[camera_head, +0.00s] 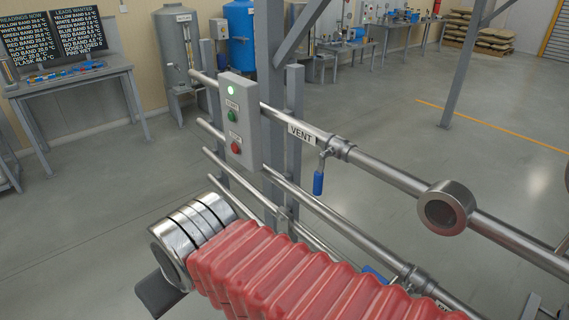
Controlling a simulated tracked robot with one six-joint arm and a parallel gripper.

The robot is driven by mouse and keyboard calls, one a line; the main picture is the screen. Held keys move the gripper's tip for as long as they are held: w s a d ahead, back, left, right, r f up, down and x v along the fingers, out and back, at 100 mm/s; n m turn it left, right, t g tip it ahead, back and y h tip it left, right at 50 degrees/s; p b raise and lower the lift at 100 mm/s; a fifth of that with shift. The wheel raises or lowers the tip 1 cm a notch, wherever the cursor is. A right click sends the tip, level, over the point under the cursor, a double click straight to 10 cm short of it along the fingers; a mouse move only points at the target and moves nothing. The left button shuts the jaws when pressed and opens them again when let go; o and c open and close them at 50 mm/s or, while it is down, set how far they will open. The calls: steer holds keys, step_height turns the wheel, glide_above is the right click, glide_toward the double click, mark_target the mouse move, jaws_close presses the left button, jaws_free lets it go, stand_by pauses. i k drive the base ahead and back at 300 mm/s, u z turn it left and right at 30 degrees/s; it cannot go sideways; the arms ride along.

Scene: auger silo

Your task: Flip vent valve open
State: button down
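The vent valve (326,152) sits on the upper metal pipe, just right of a white VENT label (301,134). Its blue handle (318,183) hangs straight down, crosswise to the pipe. Nothing touches it. My arm, in a red ribbed sleeve with metal rings, crosses the lower middle of the view, in front of and below the valve. My gripper's fingertips cannot be made out, so whether it holds anything does not show.
A grey control box (239,120) with a lit green lamp, a green button and a red button is left of the valve. Another blue handle (375,273) on a lower pipe is partly hidden by my arm. Grey posts stand behind. A round metal collar (446,208) is on the upper pipe.

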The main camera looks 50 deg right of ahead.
mark_target(318, 190)
steer(key=z, duration=0.05)
steer(key=i, duration=0.9)
steer(key=z, duration=0.1)
